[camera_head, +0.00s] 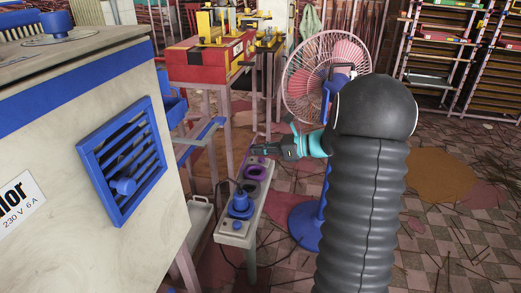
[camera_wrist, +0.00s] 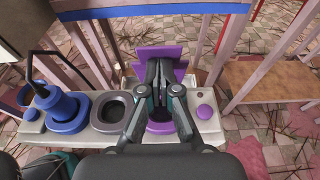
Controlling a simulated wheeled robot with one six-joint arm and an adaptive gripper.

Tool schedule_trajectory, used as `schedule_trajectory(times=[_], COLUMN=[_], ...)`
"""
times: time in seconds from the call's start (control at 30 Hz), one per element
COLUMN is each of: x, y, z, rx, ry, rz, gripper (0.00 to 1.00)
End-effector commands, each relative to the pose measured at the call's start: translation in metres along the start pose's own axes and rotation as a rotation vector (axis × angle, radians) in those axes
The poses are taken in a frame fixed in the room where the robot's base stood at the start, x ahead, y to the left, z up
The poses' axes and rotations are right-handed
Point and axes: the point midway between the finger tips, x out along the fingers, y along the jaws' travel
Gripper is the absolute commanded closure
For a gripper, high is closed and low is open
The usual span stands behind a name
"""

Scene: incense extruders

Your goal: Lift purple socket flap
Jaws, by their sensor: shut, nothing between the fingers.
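The purple socket (camera_wrist: 184,122) is on a pale socket strip, right of a grey socket, in the wrist view. A purple flap (camera_wrist: 176,52) shows at its far side, behind my fingers, and looks raised; its exact angle is hard to tell. My gripper (camera_wrist: 159,98) is shut and empty, its fingers over the purple socket and in front of the flap, hiding much of both. Whether the fingertips touch the flap cannot be told. In the head view my gripper (camera_head: 262,149) reaches in from the right above the far end of the strip, near the purple socket (camera_head: 255,173).
The socket strip (camera_head: 228,240) also holds a blue plug (camera_head: 240,203) with a black cable and a grey socket (camera_wrist: 112,112). A purple button (camera_wrist: 204,112) is at the right. A large cabinet (camera_head: 190,150) stands left; a fan (camera_head: 325,75) stands behind my arm.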

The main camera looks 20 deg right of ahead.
Motion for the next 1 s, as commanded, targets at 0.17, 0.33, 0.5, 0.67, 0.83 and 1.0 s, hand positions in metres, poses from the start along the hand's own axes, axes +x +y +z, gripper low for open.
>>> schedule_trajectory(times=[0.17, 0.33, 0.5, 0.67, 0.83, 1.0], x=[0.007, 0.013, 0.02, 0.024, 0.024, 0.024], y=[0.001, 0.0, 0.0, 0.0, 0.0, 0.0], z=[0.005, 0.009, 0.012, 0.014, 0.014, 0.014], rx=[0.0, 0.0, 0.0, 0.0, 0.0, 0.0], ry=[0.0, -0.001, 0.0, 0.0, 0.0, 0.0], rz=[0.002, 0.001, 0.001, 0.001, 0.0, 0.001], gripper=[1.0, 1.0, 1.0, 1.0, 1.0, 1.0])
